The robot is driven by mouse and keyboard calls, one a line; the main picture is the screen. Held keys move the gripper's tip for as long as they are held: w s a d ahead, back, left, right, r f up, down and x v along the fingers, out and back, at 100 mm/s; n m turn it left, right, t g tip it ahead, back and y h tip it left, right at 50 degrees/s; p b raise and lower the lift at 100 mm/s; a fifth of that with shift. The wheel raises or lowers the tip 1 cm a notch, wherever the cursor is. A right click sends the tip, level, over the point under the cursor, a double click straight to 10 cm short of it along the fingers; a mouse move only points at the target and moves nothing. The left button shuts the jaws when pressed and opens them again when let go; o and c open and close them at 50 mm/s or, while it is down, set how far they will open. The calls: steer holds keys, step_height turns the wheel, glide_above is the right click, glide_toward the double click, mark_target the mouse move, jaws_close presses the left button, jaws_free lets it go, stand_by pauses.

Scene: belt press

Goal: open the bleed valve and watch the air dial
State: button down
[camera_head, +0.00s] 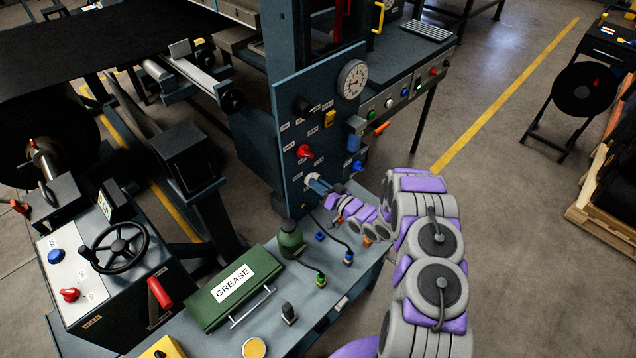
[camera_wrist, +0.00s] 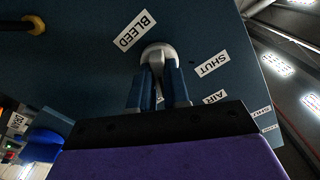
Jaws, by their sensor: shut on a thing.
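The bleed valve knob (camera_wrist: 158,52) is a pale grey rounded handle on the dark blue panel, between a BLEED label (camera_wrist: 134,30) and a SHUT label (camera_wrist: 212,63) in the wrist view. My gripper (camera_wrist: 158,78) is shut on it, one blue finger on each side. In the head view my gripper (camera_head: 318,184) reaches the lower part of the press panel (camera_head: 285,150), and the fingers hide most of the knob. A round white dial (camera_head: 352,79) sits high on the panel's right side. Its needle is too small to read, and I cannot read a name on it.
A red valve handle (camera_head: 304,151) and a yellow block (camera_head: 330,118) are on the panel above my gripper. A blue knob (camera_head: 358,166) is to the right. A bench below holds a green GREASE box (camera_head: 234,287) and a green bottle (camera_head: 291,238). Open floor lies right.

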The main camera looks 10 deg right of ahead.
steer(key=shift+d+m+p, duration=0.1)
steer(key=shift+m+p, duration=0.2)
steer(key=shift+m, duration=1.2)
steer(key=c, duration=1.1)
jaws_free()
steer(key=shift+w+d+f, duration=0.1)
steer(key=v, duration=1.7)
steer(key=shift+d, duration=0.15)
